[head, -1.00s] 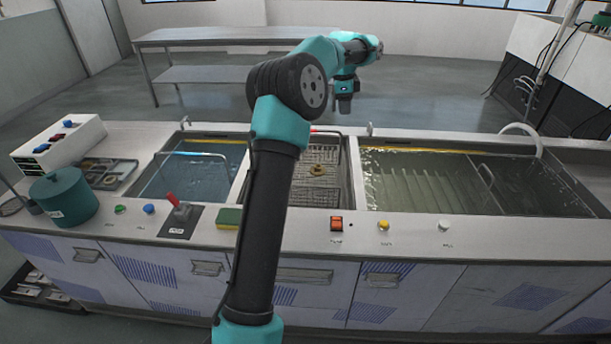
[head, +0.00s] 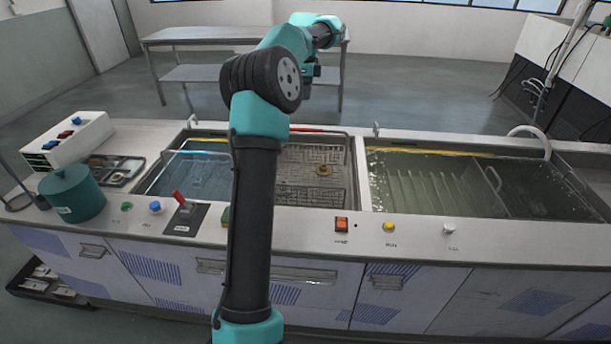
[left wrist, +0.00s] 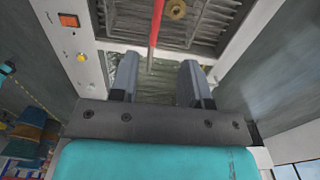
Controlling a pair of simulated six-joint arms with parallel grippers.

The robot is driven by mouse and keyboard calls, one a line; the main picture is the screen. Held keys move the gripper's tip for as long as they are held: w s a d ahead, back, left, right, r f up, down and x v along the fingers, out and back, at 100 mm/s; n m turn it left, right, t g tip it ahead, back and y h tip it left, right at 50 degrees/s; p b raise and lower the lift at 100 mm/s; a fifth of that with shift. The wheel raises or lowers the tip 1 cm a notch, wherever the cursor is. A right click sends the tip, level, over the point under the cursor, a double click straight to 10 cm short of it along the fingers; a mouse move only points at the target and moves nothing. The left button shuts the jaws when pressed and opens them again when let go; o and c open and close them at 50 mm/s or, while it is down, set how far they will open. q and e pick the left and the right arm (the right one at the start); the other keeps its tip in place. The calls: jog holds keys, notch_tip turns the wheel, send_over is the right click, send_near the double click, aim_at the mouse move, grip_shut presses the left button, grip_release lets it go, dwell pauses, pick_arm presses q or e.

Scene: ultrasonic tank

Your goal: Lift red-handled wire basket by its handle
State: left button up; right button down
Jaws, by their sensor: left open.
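The wire basket (head: 342,180) sits in the middle tank in the head view, with a small brass part (head: 322,170) inside it. Its red handle (head: 305,130) shows as a short red strip at the far rim, partly hidden by my arm. In the left wrist view the red handle (left wrist: 156,28) is a long bar running down from the top edge, with its end near the gap between the fingers. My left gripper (head: 307,88) is open and empty, above and beyond the back of the tanks. It also shows in the left wrist view (left wrist: 158,75). The fingers are not closed on the handle.
A blue-water tank (head: 190,175) lies to the left and a greenish tank with a divider (head: 430,185) to the right. Switches, a teal pot (head: 72,192) and a white control box (head: 68,140) stand on the counter. A metal table (head: 215,38) is behind, beyond open floor.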

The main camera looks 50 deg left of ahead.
pick_arm(q)
send_near(305, 129)
jog(key=f, duration=0.5)
jog(key=shift+w+a+f, duration=0.1)
jog(key=shift+w+a, duration=0.1)
jog(key=shift+a, duration=0.05)
jog(key=shift+f, duration=0.1)
jog(key=shift+d+f, duration=0.2)
jog(key=shift+f, duration=2.4)
grip_shut()
jog(key=shift+r, duration=0.1)
